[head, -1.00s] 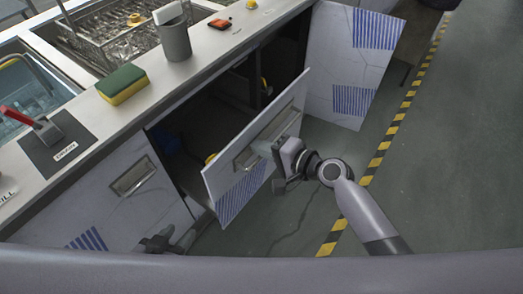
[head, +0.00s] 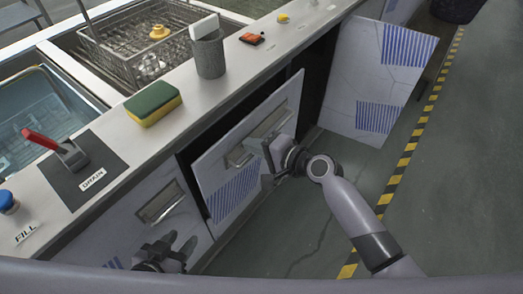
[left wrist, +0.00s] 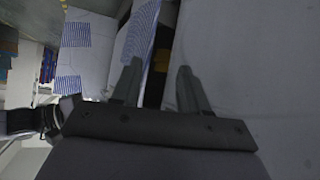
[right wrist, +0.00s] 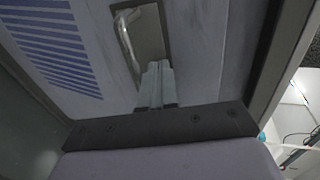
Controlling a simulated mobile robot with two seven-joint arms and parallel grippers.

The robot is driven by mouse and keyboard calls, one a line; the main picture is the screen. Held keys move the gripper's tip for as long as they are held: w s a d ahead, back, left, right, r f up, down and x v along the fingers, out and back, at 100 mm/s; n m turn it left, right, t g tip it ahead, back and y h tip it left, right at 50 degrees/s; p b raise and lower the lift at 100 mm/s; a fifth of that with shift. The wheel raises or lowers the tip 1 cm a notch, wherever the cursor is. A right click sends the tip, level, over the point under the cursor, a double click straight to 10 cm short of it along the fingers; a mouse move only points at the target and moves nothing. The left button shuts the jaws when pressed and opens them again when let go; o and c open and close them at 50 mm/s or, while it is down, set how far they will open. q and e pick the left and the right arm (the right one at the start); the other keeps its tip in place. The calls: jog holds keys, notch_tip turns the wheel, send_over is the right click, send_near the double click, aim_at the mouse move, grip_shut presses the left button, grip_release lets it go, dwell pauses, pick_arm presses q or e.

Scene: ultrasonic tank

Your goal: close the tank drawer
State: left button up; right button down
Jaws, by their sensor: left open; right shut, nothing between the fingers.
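The tank drawer has a pale front (head: 222,172) with blue stripes and a metal handle (head: 238,156). It stands slightly out from the cabinet, with a narrow dark gap along its left side. My right gripper (head: 266,154) is at the front's outer face, beside the handle. In the right wrist view its shut, empty fingers (right wrist: 157,82) point at the front near the handle (right wrist: 130,38); exact contact is hard to tell. My left gripper (head: 172,254) is low at the left, before a neighbouring panel. Its fingers (left wrist: 156,88) are open and empty in the left wrist view.
An open cabinet door (head: 372,85) stands right of the drawer. The counter (head: 120,145) above carries a sponge (head: 153,103), a grey cup (head: 209,54) and a red drain lever (head: 55,146). The floor to the right is clear, with a striped line (head: 408,150).

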aim_at(243, 137)
jog(key=w+a, duration=0.1)
jog(key=a, duration=0.1)
jog(key=w+a+b, duration=0.1)
jog(key=a, duration=0.1)
jog(key=shift+w, duration=0.4)
jog(key=shift+r, duration=0.15)
jog(key=shift+a+r, duration=0.15)
jog(key=shift+d, duration=0.2)
